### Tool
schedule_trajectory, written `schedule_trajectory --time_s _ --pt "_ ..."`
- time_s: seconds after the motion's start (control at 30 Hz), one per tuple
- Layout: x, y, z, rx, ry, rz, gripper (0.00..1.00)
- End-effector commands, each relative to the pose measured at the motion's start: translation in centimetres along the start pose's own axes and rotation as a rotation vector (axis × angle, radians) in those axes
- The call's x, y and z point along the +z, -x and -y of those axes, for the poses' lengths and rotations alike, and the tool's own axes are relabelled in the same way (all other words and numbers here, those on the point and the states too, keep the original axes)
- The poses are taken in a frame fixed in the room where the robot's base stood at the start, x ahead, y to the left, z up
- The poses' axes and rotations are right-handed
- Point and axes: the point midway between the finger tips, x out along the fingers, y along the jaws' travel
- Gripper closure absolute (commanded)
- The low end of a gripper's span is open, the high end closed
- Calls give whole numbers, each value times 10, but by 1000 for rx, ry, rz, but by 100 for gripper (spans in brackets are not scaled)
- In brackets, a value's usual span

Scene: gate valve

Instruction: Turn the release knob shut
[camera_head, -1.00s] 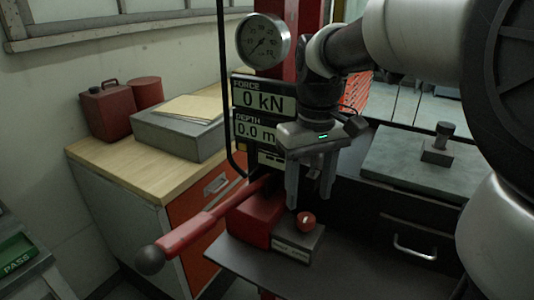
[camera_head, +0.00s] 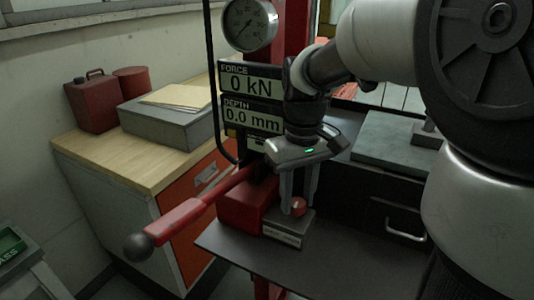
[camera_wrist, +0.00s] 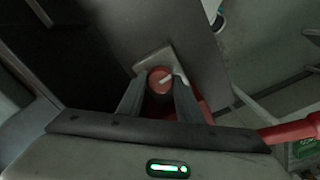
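The release knob (camera_head: 299,206) is a small red round knob with a white pointer line, on a grey block beside a red pump body (camera_head: 243,203). In the wrist view the knob (camera_wrist: 160,80) lies between my two fingers, its white line pointing to the upper right. My gripper (camera_head: 299,197) points down with one finger on each side of the knob. In the wrist view my gripper (camera_wrist: 160,82) looks open, with a narrow gap beside the knob. Whether either finger touches it I cannot tell.
A red lever (camera_head: 190,215) with a black ball end (camera_head: 137,248) reaches out to the left of the pump. The displays (camera_head: 250,77) read 0 kN and 0.0 mm, below a round gauge (camera_head: 250,24). The dark shelf (camera_head: 235,246) in front is clear.

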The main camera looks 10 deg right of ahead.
Motion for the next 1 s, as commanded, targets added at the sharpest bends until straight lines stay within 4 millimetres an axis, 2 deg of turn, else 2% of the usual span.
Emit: schedule_trajectory --time_s 0.27,0.5,0.53,0.63,1.0 --pt "0 1 0 0 -127 0 90" --pt "0 0 0 0 -134 0 90" --pt "0 0 0 0 -134 0 66" --pt "0 0 0 0 -134 0 49" --pt "0 5 0 0 -132 -1 49"
